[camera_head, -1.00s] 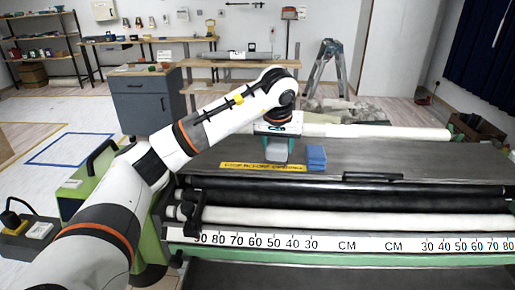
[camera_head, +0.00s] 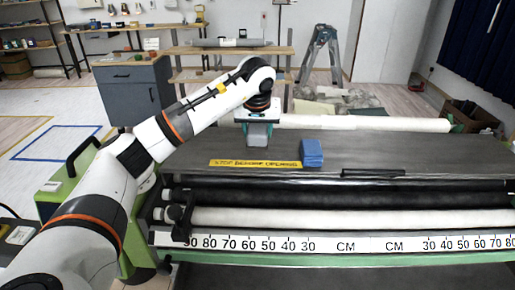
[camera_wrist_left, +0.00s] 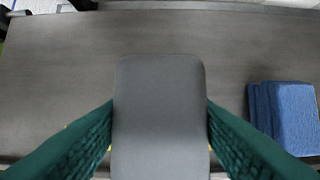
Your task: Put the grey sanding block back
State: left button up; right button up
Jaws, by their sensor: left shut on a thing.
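The grey sanding block (camera_head: 257,134) is held below my left gripper (camera_head: 257,122) over the dark tabletop, toward its far left part. In the left wrist view the block (camera_wrist_left: 158,118) fills the middle, its flat grey face toward the camera. The green textured fingers of my left gripper (camera_wrist_left: 159,130) press on its two sides. I cannot tell clearly how far the block is above the tabletop. My right gripper is not in view.
A blue block (camera_head: 312,153) lies on the dark tabletop (camera_head: 390,150) to the right, and shows in the wrist view (camera_wrist_left: 287,115). A yellow warning strip (camera_head: 254,163) lies in front. A white roll (camera_head: 360,123) lies along the back. The tabletop right of the blue block is mostly clear.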

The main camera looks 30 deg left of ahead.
aim_at(258, 157)
pick_arm(q)
notch_tip(258, 157, down, 5)
jog(key=shift+p, duration=0.55)
jog(key=shift+f, duration=0.1)
jog(key=shift+f, duration=0.2)
jog(key=o, duration=1)
